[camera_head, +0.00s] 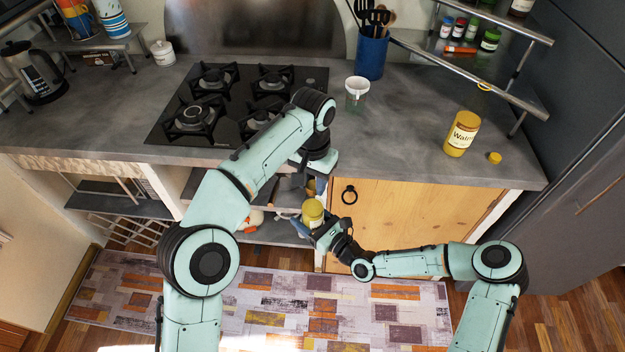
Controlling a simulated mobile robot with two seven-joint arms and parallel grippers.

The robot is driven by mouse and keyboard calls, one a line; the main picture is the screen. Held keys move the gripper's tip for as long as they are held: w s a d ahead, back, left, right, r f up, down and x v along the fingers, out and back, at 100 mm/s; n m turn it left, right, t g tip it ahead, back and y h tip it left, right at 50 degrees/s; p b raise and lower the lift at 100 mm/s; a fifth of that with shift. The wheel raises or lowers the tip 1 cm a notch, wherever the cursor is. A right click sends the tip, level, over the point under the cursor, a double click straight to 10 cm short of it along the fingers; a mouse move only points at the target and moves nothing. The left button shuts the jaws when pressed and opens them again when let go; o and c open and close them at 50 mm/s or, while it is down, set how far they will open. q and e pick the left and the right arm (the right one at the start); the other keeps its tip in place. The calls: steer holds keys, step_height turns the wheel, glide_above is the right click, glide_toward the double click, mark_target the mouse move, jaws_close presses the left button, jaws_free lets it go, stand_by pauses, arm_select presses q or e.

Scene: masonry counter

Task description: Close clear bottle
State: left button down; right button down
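A small container with a yellow top (313,209) is held upright in front of the counter; its lower part is hidden. My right gripper (318,232) appears shut around it from below. My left gripper (309,187) points down just above the yellow top; whether its fingers are open or shut is unclear. On the counter at right stands a yellowish labelled jar (461,135), with a small yellow cap (495,158) lying beside it. A clear container with a white rim (357,93) stands near the back. I cannot tell for certain which one is the clear bottle.
A black gas hob (234,106) fills the counter's middle left. A blue utensil holder (371,56) stands behind, and a metal rack (470,72) with several small jars is at the back right. A wooden cabinet door (420,212) is below. The counter's right front is mostly clear.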

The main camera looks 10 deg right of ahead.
arm_select(q)
steer(key=shift+m, duration=0.9)
steer(key=c, duration=0.8)
jaws_free()
steer(key=shift+o, duration=0.2)
steer(key=shift+r, duration=0.1)
steer(key=shift+r, duration=2.2)
steer(key=o, duration=0.6)
